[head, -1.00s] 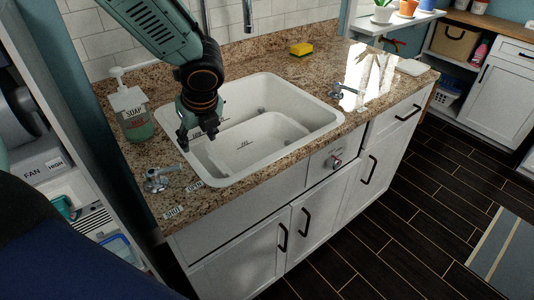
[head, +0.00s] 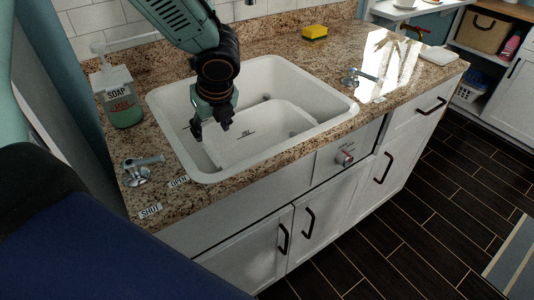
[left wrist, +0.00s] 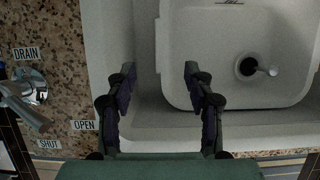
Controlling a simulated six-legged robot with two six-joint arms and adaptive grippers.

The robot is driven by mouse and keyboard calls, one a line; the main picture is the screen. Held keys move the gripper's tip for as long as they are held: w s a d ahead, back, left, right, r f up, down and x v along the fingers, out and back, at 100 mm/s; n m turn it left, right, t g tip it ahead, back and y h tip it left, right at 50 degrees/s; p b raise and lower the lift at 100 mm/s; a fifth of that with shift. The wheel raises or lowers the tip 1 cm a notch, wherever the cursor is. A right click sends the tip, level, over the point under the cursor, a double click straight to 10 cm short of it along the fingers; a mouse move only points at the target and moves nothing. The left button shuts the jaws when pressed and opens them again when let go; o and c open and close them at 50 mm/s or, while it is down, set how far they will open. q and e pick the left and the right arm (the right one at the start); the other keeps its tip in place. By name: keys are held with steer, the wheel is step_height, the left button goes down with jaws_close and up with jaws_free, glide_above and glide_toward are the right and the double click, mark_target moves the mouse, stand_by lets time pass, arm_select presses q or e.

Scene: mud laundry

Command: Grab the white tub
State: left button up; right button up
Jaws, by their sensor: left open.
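The white tub (head: 268,133) sits inside the white sink, with a small dark mark on its inner wall. In the left wrist view the tub (left wrist: 215,70) shows a round dark opening with a metal piece in its floor. My left gripper (head: 210,126) is open and empty above the tub's left end. In the left wrist view its fingertips (left wrist: 160,72) lie on either side of the tub's left rim. I cannot tell how far above the rim they are. My right gripper is not in view.
The sink's rim (head: 335,112) surrounds the tub, set in a speckled counter (head: 270,52). A soap dispenser (head: 118,95) stands left. A drain handle (head: 140,170) sits front left, a faucet handle (head: 357,78) right. A yellow sponge (head: 315,32) lies behind.

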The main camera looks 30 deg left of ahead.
mark_target(215, 155)
arm_select(q)
steer(key=f+b, duration=0.3)
steer(key=shift+s+a+f, duration=0.15)
steer(key=shift+a+f, duration=0.15)
steer(key=shift+w+d+f+b, duration=0.15)
steer(key=shift+w+f+b, duration=0.15)
steer(key=shift+f, duration=0.2)
steer(key=x, duration=0.2)
steer(key=b+x, duration=0.1)
steer(key=x, duration=0.1)
steer(key=b+x, duration=0.1)
steer(key=x, duration=0.1)
steer(key=shift+w+f, duration=0.35)
steer(key=shift+f, duration=0.05)
steer(key=shift+s+a, duration=0.1)
steer(key=shift+a, duration=0.15)
steer(key=shift+d+f, duration=0.1)
steer(key=shift+f, duration=0.2)
